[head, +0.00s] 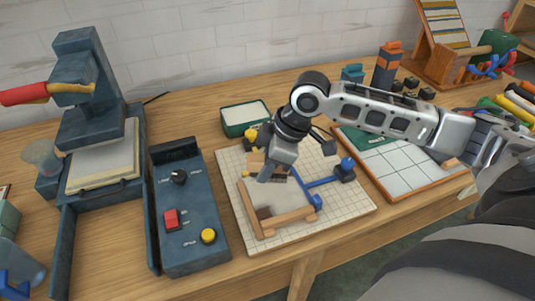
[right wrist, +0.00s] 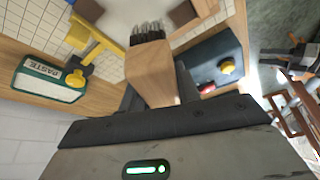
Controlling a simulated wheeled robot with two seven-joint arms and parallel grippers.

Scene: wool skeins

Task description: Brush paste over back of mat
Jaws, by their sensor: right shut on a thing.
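My right gripper (head: 268,174) is over the middle of the gridded board. It is shut on a wooden-handled brush (right wrist: 152,78) with dark bristles, which shows best in the right wrist view. The bristle tips lie over the pale mat (head: 284,207); I cannot tell whether they touch it. The mat lies on the gridded board (head: 236,225), with wooden bars (head: 285,222) and blue and yellow clamps around it. The green paste tray (head: 246,131) stands behind the board, filled with pale paste; its PASTE label shows in the right wrist view (right wrist: 58,93).
A dark control box (head: 188,215) with red and yellow buttons stands left of the board, beside a blue press (head: 85,125). A wood-framed tiled panel (head: 398,170) lies to the right, under my right arm. Bottles and a small loom stand at the back right.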

